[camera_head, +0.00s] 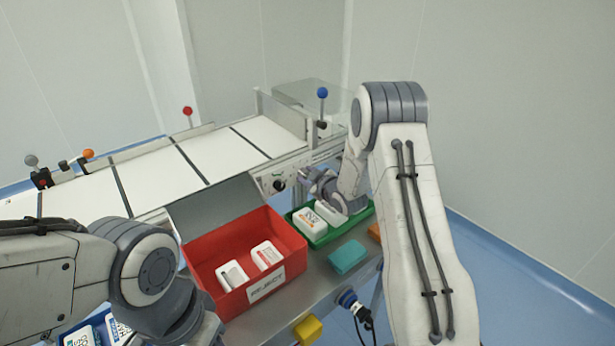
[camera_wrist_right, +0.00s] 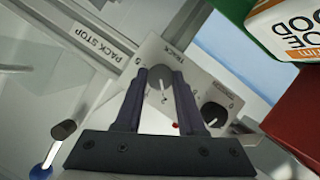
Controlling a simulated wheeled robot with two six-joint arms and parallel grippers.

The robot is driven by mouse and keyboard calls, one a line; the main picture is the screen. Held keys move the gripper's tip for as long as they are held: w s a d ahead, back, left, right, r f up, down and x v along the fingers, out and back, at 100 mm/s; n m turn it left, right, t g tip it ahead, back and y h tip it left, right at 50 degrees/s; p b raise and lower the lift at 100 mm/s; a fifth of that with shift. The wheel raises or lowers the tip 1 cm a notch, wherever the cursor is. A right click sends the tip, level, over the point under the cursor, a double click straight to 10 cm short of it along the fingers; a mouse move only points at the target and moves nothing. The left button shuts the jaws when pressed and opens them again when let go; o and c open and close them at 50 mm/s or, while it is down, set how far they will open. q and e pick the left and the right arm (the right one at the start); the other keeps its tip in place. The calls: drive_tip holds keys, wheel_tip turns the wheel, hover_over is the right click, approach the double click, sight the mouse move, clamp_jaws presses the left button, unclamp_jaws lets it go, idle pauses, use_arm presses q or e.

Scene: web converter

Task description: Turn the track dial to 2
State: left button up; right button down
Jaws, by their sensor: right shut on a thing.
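The track dial (camera_wrist_right: 160,82) is a dark round knob with a white pointer line, on a grey panel lettered TRACK in the right wrist view. The two dark fingers of my right gripper (camera_wrist_right: 159,80) are shut on it, one at each side. The pointer runs toward the lower edge of the dial, near a small mark that looks like a 2; the exact setting is hard to read. In the head view my right gripper (camera_head: 305,177) is at the conveyor's front panel, and its wrist hides the track dial. My left arm shows, but its fingers do not.
A second black dial (camera_wrist_right: 212,115) sits close beside the track dial. A green tray (camera_head: 318,238) with white packs and a red reject box (camera_head: 222,250) stand below the panel. A blue-knobbed lever (camera_head: 322,93) rises behind. A teal block (camera_head: 347,257) lies in front.

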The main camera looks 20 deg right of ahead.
drive_tip(key=c, duration=0.5)
unclamp_jaws()
drive_tip(key=v, duration=1)
drive_tip(key=shift+s+b, duration=0.25)
drive_tip(key=shift+b, duration=0.05)
drive_tip(key=shift+r, duration=0.1)
